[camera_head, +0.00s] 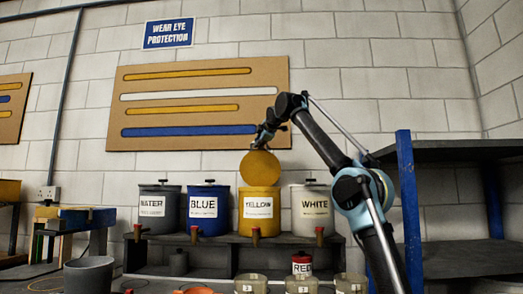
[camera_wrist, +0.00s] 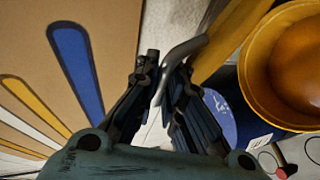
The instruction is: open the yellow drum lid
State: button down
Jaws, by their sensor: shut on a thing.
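The yellow drum (camera_head: 258,211) stands on the shelf between the blue and white drums. Its yellow lid (camera_head: 260,167) is raised and stands steeply tilted above the drum's mouth. In the wrist view the drum's open mouth (camera_wrist: 270,60) shows at the right, with orange-brown contents inside. The lid appears there nearly edge-on as a yellow strip (camera_wrist: 226,45), with a grey bent handle (camera_wrist: 184,50) beside it. My gripper (camera_wrist: 162,75) is shut on this handle. In the head view my gripper (camera_head: 268,136) is at the lid's top edge, its fingers partly hidden.
The water drum (camera_head: 159,211), blue drum (camera_head: 207,213) and white drum (camera_head: 312,213) stand lidded on the same shelf (camera_head: 350,245). A blue-post rack (camera_head: 406,200) is at the right. Small pots (camera_head: 303,285) and a red can (camera_head: 302,265) sit below.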

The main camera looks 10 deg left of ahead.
jog(key=shift+w+a+r, duration=0.15)
jog(key=shift+w, duration=0.1)
dwell(0.3)
jog(key=c, duration=1.7)
grip_release()
jog(key=v, duration=1.2)
jog(key=shift+w, duration=0.1)
